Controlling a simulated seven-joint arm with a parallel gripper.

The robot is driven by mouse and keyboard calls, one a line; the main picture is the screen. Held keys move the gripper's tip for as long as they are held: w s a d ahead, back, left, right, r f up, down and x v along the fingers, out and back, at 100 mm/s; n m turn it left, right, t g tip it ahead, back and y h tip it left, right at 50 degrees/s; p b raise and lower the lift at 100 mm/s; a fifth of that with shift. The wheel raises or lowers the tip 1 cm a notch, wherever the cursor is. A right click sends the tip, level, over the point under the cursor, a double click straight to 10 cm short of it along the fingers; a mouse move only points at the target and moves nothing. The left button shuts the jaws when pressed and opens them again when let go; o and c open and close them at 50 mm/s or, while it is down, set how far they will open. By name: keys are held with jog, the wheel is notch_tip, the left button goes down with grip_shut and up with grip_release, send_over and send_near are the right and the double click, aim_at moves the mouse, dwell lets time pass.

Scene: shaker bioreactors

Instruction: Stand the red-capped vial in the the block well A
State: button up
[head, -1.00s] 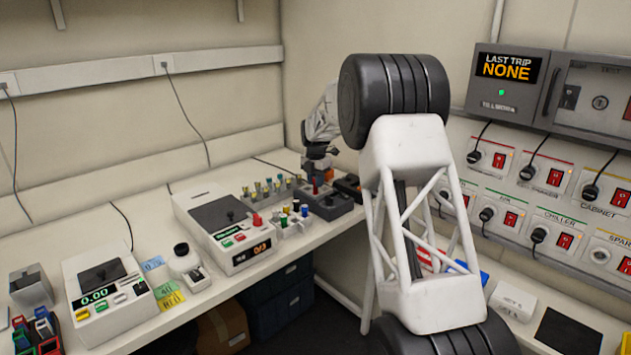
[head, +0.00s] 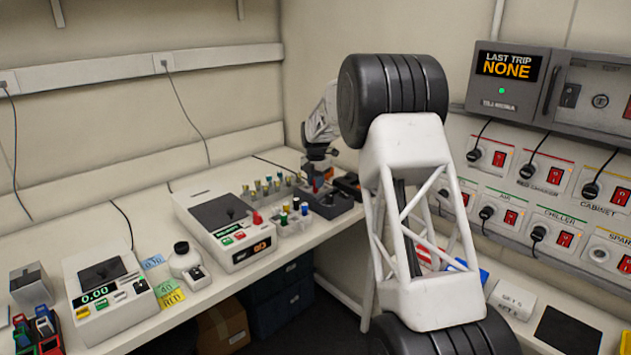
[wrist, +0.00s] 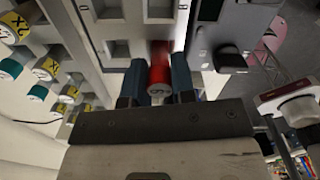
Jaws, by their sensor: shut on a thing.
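My gripper (wrist: 158,85) is shut on the red-capped vial (wrist: 158,68), whose red cap shows between the two blue-grey fingers in the wrist view. The vial's lower part is hidden. A light grey block (wrist: 136,30) with square wells lies just beyond the vial. I cannot read a well letter or tell whether the vial's end is inside a well. In the head view my gripper (head: 318,180) is small, over the far end of the bench, by the racks.
Several capped vials with yellow labels (wrist: 42,68) stand left in the wrist view. A dark grey unit with a black knob (wrist: 230,60) is close on the right.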

jog(key=shift+f, duration=0.5)
jog(key=o, duration=0.9)
jog(key=shift+r, duration=0.15)
jog(key=shift+r, duration=3.35)
